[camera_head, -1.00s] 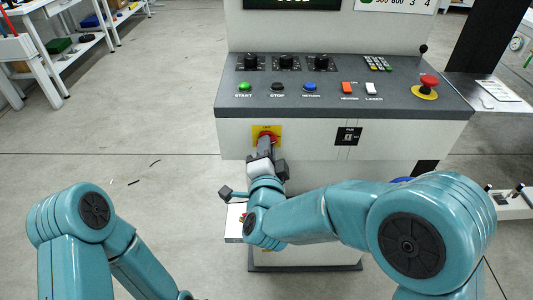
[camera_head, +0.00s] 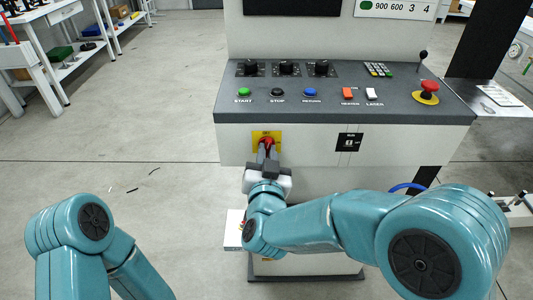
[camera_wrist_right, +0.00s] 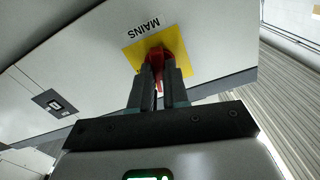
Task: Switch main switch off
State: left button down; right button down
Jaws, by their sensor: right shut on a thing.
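The main switch is a red rotary knob (camera_head: 267,142) on a yellow plate (camera_head: 257,136) on the front face of the machine, below the control panel. In the right wrist view the red knob (camera_wrist_right: 158,56) sits on the yellow plate (camera_wrist_right: 178,42) beside the word MAINS. My right gripper (camera_head: 267,151) is at the knob, and its two fingers are shut on it from either side. The fingers also show in the right wrist view (camera_wrist_right: 158,75) and hide part of the knob. My left arm is at the lower left, but its gripper is out of view.
The control panel (camera_head: 400,100) above carries knobs, coloured buttons and a red emergency stop (camera_head: 428,88). A small black key panel (camera_head: 349,142) is right of the switch. A white workbench (camera_head: 48,50) stands at the far left. Open floor lies left of the machine.

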jog(key=shift+n, duration=1.2)
jog(key=c, duration=1.1)
grip_release()
